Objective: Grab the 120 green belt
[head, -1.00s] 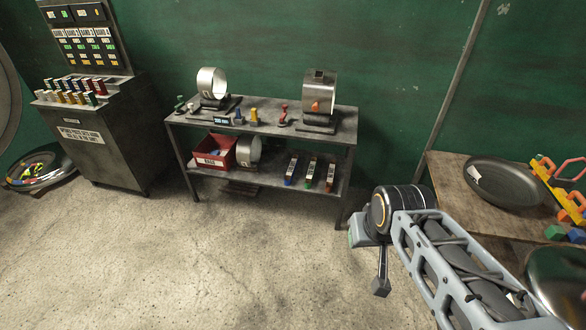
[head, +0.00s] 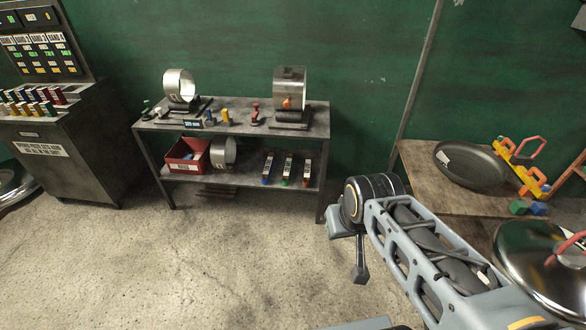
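Two wide looped bands, a silver band (head: 181,86) and a grey band (head: 290,88), stand on the table top. My gripper (head: 350,246) hangs over the floor, right of and nearer than the metal table, apart from these things. I see nothing in it, and its finger gap is unclear.
A red bin (head: 187,155) and a metal drum (head: 223,151) share the lower shelf. A dark cabinet (head: 58,150) with coloured pieces stands left. A wooden table (head: 420,185) at right bears a dark pan (head: 468,166); a shiny bowl (head: 545,265) is nearby. The floor (head: 200,265) in front is clear.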

